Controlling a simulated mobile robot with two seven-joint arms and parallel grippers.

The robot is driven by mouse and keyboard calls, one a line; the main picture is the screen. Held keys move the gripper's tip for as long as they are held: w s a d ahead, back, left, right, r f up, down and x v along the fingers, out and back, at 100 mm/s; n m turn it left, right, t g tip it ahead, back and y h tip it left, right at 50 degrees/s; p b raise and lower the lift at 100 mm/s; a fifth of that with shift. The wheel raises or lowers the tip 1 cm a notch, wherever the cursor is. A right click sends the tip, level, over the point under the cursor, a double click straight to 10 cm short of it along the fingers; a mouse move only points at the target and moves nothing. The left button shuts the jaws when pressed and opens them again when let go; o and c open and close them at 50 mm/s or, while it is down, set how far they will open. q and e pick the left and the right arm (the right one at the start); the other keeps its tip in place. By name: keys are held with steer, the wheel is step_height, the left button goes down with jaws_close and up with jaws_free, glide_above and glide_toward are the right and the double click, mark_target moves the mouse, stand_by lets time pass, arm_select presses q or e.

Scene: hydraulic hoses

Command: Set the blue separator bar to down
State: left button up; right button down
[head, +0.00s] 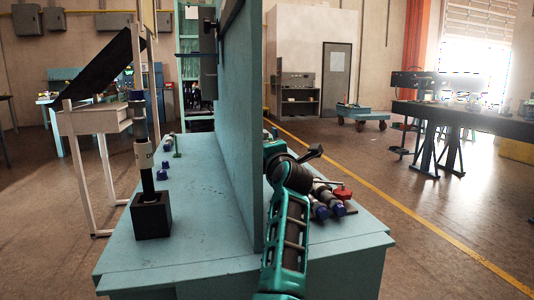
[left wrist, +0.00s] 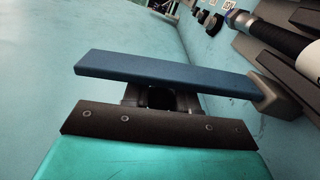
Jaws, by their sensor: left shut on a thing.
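The blue separator bar (left wrist: 160,70) crosses the left wrist view, sloping slightly down to the right. A grey block (left wrist: 276,98) is at its right end. My left gripper (left wrist: 160,97) is close against the middle of the bar and shut on it; its fingertips are mostly hidden behind the bar. In the head view one arm of mine (head: 288,235) reaches up from the bottom centre, just right of the tall teal panel. Its gripper end is not clear there, and I cannot make out the bar. My right gripper does not show.
The tall teal panel (head: 236,120) divides the teal bench (head: 205,250). Hose ends with blue caps (head: 322,208) and a red handle (head: 342,192) lie right of my arm. A black block (head: 151,216) holds an upright hose left of the panel. A dark hose (left wrist: 270,35) is near the bar.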

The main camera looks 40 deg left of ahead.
arm_select(q)
jaws_close()
